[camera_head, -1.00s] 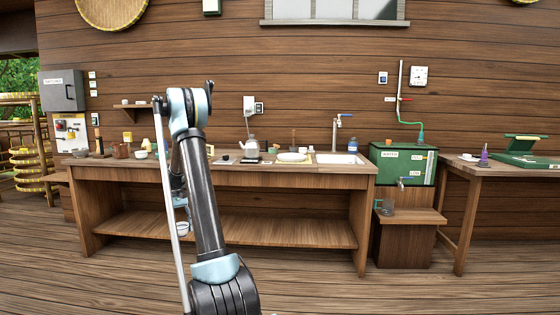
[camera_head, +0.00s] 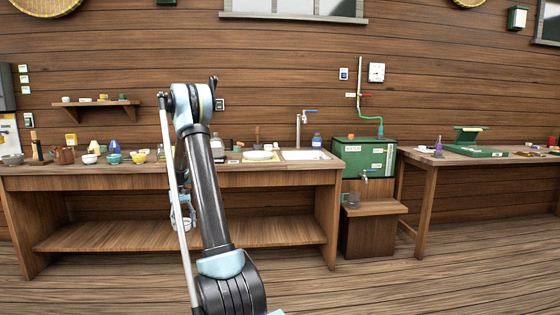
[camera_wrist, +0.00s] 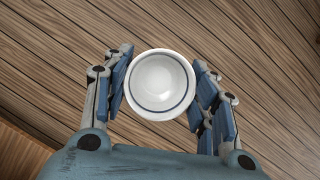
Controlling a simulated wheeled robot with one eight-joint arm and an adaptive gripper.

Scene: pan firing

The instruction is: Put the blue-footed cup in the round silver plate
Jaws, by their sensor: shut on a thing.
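A white cup (camera_wrist: 160,82) with a thin blue ring near its rim is held between the fingers of my gripper (camera_wrist: 161,92) in the wrist view, seen from above with its mouth toward the camera and its foot hidden. It looks empty. In the head view the cup (camera_head: 183,224) is small beneath my gripper (camera_head: 182,212), in front of the long counter and below its top. A pale round plate (camera_head: 257,155) lies on the counter left of the sink; I cannot tell whether it is silver.
The wooden counter (camera_head: 100,184) carries several bowls and cups at left and a sink (camera_head: 305,155) at right. A green water tank (camera_head: 362,158) stands beside it, then another table (camera_head: 430,175). My arm hides part of the counter. The plank floor in front is clear.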

